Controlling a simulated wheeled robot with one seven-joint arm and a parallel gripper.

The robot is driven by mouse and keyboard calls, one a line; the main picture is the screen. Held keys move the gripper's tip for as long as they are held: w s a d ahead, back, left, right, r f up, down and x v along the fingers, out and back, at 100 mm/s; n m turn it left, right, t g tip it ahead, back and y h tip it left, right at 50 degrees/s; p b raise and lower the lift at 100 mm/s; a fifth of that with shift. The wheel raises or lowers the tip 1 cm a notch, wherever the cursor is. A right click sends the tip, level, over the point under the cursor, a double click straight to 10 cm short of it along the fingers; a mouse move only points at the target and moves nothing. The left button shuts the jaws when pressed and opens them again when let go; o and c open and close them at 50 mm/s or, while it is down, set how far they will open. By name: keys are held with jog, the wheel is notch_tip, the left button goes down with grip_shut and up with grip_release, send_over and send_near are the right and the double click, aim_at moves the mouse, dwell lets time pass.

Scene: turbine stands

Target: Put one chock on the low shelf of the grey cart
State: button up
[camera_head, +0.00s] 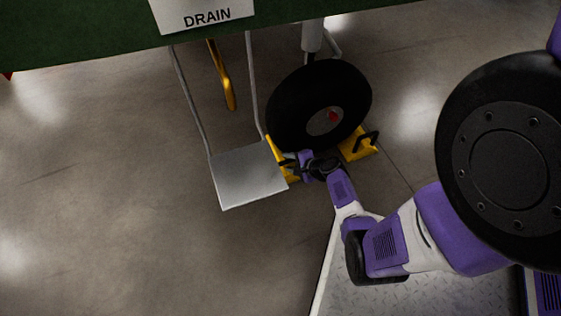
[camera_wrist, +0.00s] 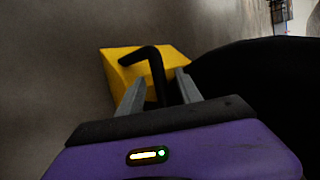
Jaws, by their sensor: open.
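Two yellow chocks flank the black wheel (camera_head: 320,105) in the head view. The right chock (camera_head: 358,147) has a black handle and sits on the floor against the tyre. The left chock (camera_head: 272,149) is partly hidden by my gripper (camera_head: 291,162). In the wrist view the near chock (camera_wrist: 122,76) lies ahead of my gripper (camera_wrist: 158,86). Its bent black handle (camera_wrist: 156,66) rises between my two open grey fingers, with no clear sign of a grip. I cannot identify a grey cart or its low shelf for certain.
A flat grey plate (camera_head: 245,178) on thin grey rods is just left of the near chock. A yellow bar (camera_head: 222,75) hangs behind it. A green surface with a DRAIN sign (camera_head: 205,14) crosses the top. The floor (camera_head: 100,180) at left is clear.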

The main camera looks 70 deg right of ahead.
jog(key=shift+w+d+f, duration=0.1)
jog(key=shift+w+f, duration=0.1)
jog(key=shift+w, duration=0.05)
dwell(0.7)
grip_shut()
dwell(1.1)
jog(key=shift+r, duration=0.1)
